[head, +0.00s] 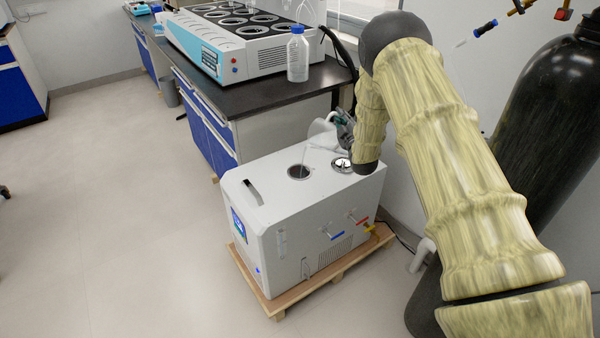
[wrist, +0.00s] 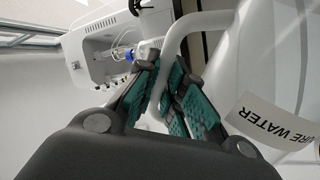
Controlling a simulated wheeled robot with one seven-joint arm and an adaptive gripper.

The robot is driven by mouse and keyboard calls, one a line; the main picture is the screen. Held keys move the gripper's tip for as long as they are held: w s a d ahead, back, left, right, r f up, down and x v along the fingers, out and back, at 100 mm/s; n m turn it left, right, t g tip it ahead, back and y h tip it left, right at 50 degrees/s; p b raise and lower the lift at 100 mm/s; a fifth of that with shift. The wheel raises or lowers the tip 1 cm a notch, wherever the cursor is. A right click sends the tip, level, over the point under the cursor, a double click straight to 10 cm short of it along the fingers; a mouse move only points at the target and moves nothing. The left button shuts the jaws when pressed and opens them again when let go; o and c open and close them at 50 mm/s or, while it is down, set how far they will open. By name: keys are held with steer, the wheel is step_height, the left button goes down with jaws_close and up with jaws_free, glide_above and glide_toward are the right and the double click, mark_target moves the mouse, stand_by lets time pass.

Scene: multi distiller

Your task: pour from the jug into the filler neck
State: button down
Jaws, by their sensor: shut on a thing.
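The white jug (head: 320,128) is held tilted above the back of a white machine (head: 262,205) in the head view. In the wrist view the jug (wrist: 285,60) fills the right side, with a "PURE WATER" label. My gripper (head: 345,122) is shut on the jug's handle; the teal finger pads (wrist: 170,95) close around it in the wrist view. The filler neck (head: 299,172) looks like a round dark opening in the machine's top. A thin pale streak runs from the jug's mouth area down towards it. The jug's far side is hidden.
A round metal fitting (head: 342,165) sits on the machine's top, beside my arm. The machine stands on a wooden pallet (head: 290,300). A dark bench (head: 262,98) with a bottle (head: 297,58) stands behind. A black gas cylinder (head: 545,110) is at right. Floor at left is clear.

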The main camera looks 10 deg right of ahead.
steer(key=shift+r, duration=0.1)
stand_by(0.3)
steer(key=shift+d+r, duration=0.2)
steer(key=shift+r, duration=0.05)
steer(key=d+m, duration=0.1)
steer(key=m, duration=0.1)
steer(key=d+f+m, duration=0.1)
steer(key=m, duration=0.1)
steer(key=d+m+h, duration=0.1)
steer(key=d+m, duration=0.1)
steer(key=shift+w+f+g, duration=0.25)
steer(key=shift+f+g, duration=0.05)
steer(key=shift+f, duration=0.1)
steer(key=shift+d, duration=0.1)
steer(key=shift+m+b, duration=0.3)
steer(key=shift+d+f+m, duration=0.35)
steer(key=shift+d+m, duration=0.15)
steer(key=shift+d, duration=0.15)
steer(key=shift+w+d+f+m+g+b, duration=0.1)
steer(key=shift+d+f+m+g+b, duration=0.1)
steer(key=shift+d+f+m+b, duration=0.5)
steer(key=shift+w+d+f+m+g+b, duration=0.15)
steer(key=shift+d+f+m, duration=0.3)
steer(key=shift+f+m, duration=0.5)
steer(key=shift+d+f+m+g+b, duration=0.25)
steer(key=shift+d+f+m+b, duration=0.3)
steer(key=shift+m, duration=0.4)
steer(key=shift+d+f, duration=0.1)
steer(key=shift+f, duration=0.1)
